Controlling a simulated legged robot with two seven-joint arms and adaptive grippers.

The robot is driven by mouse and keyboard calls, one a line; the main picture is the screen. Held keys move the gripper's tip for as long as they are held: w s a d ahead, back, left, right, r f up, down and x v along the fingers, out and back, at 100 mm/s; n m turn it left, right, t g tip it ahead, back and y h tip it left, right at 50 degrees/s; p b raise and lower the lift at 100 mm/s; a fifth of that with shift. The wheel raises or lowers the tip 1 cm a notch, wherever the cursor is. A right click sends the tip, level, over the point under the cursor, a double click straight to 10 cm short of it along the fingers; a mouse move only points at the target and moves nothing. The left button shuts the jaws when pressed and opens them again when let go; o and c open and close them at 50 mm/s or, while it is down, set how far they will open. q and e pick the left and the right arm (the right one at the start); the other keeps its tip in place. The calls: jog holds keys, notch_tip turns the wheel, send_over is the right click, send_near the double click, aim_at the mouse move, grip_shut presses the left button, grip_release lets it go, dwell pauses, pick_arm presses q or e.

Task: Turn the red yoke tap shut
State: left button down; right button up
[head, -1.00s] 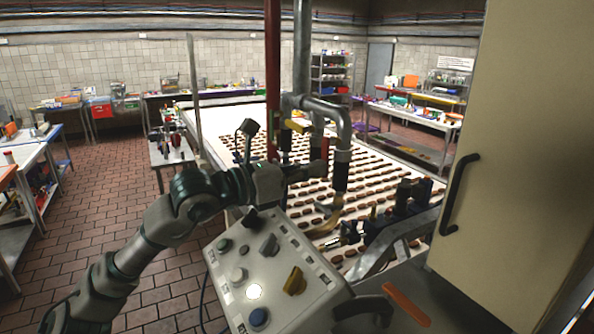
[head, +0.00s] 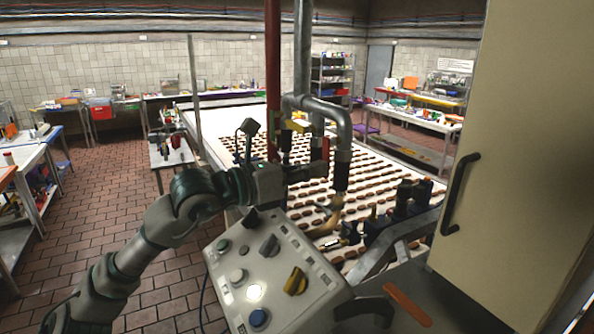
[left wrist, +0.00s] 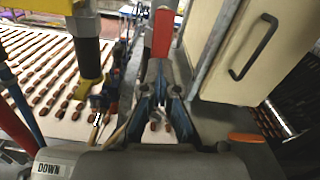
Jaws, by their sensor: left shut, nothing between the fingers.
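The red yoke tap handle (head: 325,148) sits on the pipework over the biscuit belt, beside the grey bent pipe. In the left wrist view the red handle (left wrist: 162,33) stands upright just beyond the fingers. My left gripper (head: 318,170) reaches in from the left, close below the red handle. It is shut with nothing held; its dark fingers also show in the left wrist view (left wrist: 164,112). I cannot tell whether the fingers touch the tap. A yellow handle (head: 298,125) is to the left of the red one. My right gripper is not in view.
A control box (head: 262,262) with knobs and a lit button stands below my left arm. A red vertical pipe (head: 272,70) rises left of the tap. Rows of biscuits lie on the belt (head: 235,113). A cream cabinet (head: 520,130) with a black handle blocks the right.

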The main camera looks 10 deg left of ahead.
pick_arm(q)
jog(key=shift+d+f+b, duration=0.4)
jog(key=shift+d+f, duration=0.05)
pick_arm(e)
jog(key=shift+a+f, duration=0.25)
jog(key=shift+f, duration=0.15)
pick_arm(q)
jog(key=shift+s+n, duration=0.1)
jog(key=shift+n, duration=0.2)
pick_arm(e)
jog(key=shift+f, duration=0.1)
pick_arm(q)
jog(key=s+d+r+n+b, duration=0.2)
jog(key=r+n+b, duration=0.3)
jog(key=n+b, duration=0.4)
jog(key=s+n, duration=0.1)
jog(key=n, duration=0.5)
jog(key=shift+r+b, duration=0.15)
jog(key=shift+b, duration=0.2)
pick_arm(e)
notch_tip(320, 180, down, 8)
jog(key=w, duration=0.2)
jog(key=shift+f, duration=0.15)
pick_arm(q)
jog(key=shift+n, duration=0.3)
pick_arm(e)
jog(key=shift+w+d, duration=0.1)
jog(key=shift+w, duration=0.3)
